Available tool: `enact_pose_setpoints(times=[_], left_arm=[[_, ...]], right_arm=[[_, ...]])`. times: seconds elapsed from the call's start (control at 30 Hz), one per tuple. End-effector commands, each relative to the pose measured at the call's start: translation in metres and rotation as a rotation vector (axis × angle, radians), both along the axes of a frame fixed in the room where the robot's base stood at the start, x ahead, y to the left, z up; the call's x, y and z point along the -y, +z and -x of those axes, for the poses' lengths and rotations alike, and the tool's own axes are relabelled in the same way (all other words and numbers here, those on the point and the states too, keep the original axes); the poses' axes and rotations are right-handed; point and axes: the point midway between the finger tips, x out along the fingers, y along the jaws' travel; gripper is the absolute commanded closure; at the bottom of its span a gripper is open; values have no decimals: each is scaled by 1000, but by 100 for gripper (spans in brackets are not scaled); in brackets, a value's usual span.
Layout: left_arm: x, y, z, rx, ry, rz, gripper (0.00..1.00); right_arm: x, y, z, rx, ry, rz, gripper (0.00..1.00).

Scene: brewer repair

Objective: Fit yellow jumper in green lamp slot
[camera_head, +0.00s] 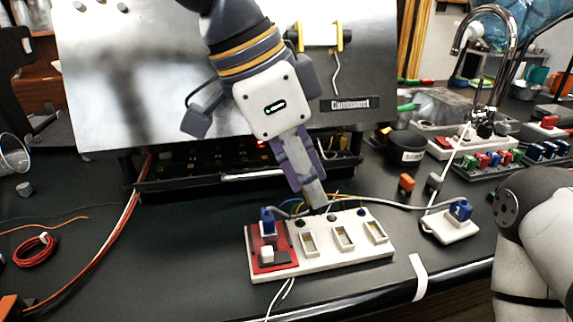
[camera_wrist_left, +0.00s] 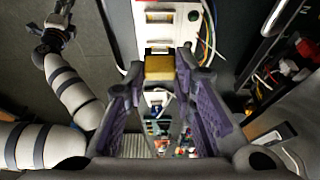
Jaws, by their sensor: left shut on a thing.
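My left gripper (camera_head: 317,203) reaches down from above to the back edge of the white lamp strip (camera_head: 320,262). In the left wrist view this gripper (camera_wrist_left: 160,70) is shut on the yellow jumper (camera_wrist_left: 160,68), which lies over the strip between the fingertips. The head view hides the jumper behind the fingers. The middle slot (camera_head: 343,237) is close below the fingertips. I cannot tell whether the jumper touches a slot. My right gripper (camera_wrist_left: 58,28) is small in the wrist view, away from the strip.
A red panel (camera_head: 285,257) at the strip's left end holds a blue jumper (camera_head: 267,220) and a white switch. A white block with a blue plug (camera_head: 460,210) stands to the right. An orange block (camera_head: 406,184) lies behind. The brewer's metal front rises behind the gripper. Cables cross the bench.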

Motion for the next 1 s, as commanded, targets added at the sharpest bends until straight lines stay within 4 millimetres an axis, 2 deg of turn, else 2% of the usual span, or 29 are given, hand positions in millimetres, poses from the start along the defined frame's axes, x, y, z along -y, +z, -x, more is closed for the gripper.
enact_pose_setpoints(times=[0.6,1.0], left_arm=[[-1,-58,0,-2,1,0,89],[0,-57,0,0,1,-1,89]], right_arm=[[0,0,0,0,0,0,60],[0,0,0,0,0,0,60]])
